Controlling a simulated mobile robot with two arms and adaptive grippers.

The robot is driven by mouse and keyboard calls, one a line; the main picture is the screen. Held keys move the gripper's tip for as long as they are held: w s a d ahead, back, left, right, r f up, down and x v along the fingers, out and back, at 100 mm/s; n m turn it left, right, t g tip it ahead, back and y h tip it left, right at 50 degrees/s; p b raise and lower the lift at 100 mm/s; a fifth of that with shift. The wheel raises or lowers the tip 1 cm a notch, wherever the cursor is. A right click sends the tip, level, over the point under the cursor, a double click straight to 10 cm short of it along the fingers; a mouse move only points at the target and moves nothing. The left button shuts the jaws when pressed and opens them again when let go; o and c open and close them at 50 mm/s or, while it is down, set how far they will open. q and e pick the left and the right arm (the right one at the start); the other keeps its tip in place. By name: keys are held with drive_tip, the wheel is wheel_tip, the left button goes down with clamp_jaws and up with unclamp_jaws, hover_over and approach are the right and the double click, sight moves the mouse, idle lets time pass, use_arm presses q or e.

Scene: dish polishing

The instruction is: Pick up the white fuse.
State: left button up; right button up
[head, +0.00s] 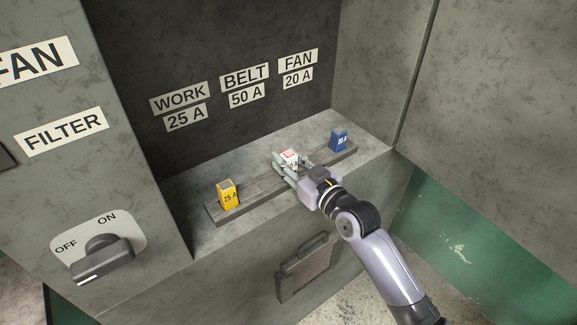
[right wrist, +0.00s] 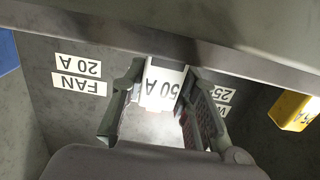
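The white fuse (head: 289,157) has a red mark on top and stands at the middle of a dark rail (head: 262,191). It also shows in the right wrist view (right wrist: 163,85), marked 50 A. My right gripper (head: 291,164) has one finger on each side of it. In the right wrist view both fingertips (right wrist: 165,72) look to be against its sides. The fingers hide its lower part in the head view, so I cannot tell whether it is still seated in the rail. My left gripper is not in view.
A yellow 25 A fuse (head: 228,194) stands at the rail's left end and a blue 20 A fuse (head: 338,140) at its right end. The rail lies on a grey ledge (head: 185,190) in a recess with labelled back wall. A rotary switch (head: 101,259) is at lower left.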

clamp_jaws()
